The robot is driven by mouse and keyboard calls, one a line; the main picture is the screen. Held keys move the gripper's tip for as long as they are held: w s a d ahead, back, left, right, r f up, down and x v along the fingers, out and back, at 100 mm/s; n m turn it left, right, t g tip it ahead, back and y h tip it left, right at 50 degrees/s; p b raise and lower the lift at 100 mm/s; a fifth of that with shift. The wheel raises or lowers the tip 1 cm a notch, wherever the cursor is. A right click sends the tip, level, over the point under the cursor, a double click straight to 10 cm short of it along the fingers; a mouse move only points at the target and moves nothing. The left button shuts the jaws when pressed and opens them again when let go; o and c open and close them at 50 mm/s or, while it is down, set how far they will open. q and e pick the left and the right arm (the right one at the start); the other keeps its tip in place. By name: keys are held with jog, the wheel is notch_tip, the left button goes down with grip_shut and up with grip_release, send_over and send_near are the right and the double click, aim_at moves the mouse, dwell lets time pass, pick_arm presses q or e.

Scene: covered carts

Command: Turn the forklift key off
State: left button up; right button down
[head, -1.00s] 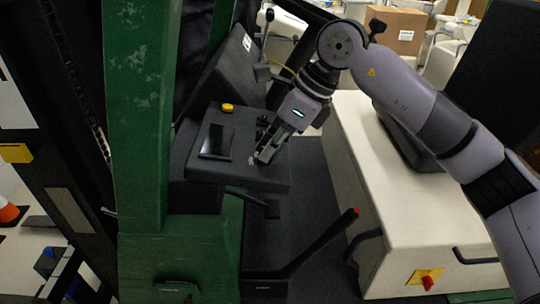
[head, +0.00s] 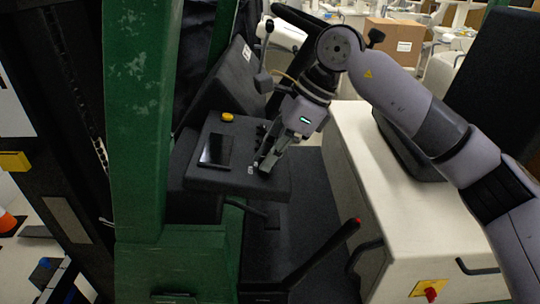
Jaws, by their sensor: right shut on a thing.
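The forklift's dark console (head: 210,182) stands in the middle of the head view, with a black screen (head: 216,150) and a yellow button (head: 227,117) on its top. My right gripper (head: 266,166) points down at the right part of the console, just right of the screen. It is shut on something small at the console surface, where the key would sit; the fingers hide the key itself. My left gripper is not in view.
A green forklift post (head: 135,120) rises on the left. A cream body panel (head: 375,175) with a red switch (head: 431,293) is on the right. A lever with a red tip (head: 356,222) stands below the console. A cardboard box (head: 393,42) is at the back.

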jog(key=c, duration=1.8)
grip_release()
jog(key=shift+o, duration=0.2)
jog(key=v, duration=1.2)
jog(key=shift+d, duration=0.1)
